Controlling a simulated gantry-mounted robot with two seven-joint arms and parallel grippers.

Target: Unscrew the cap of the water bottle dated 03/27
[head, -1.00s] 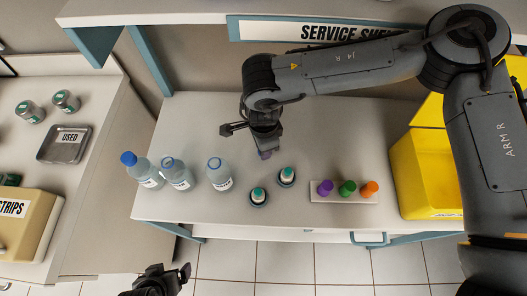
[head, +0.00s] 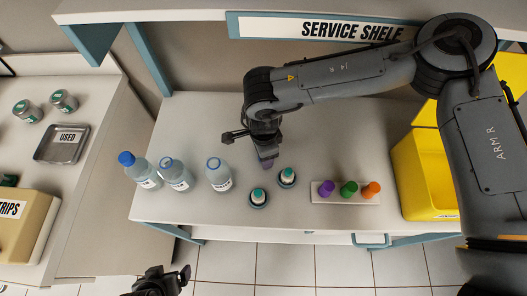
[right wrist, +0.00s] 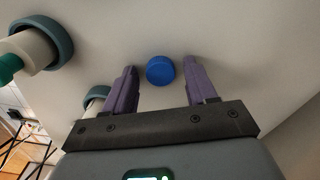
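Three clear water bottles stand in a row at the left of the white table: a left one (head: 148,179) with a blue cap (head: 126,158), a middle one (head: 179,180) and a right one (head: 220,181). The tops of the middle and right ones show a blue rim. The label dates are too small to read. My right gripper (head: 267,163) points down to the right of the bottles. In the right wrist view its purple fingers (right wrist: 161,75) are apart, with a round blue cap (right wrist: 160,70) showing between them, not visibly touched. My left gripper (head: 185,275) is at the bottom edge, its opening unclear.
Two teal-capped vials (head: 258,196) (head: 287,176) in dark round holders stand close to my right gripper. A white block (head: 330,198) holds purple, green and orange pieces. A yellow bin (head: 425,175) is at the right. The service shelf (head: 200,10) overhangs the back.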

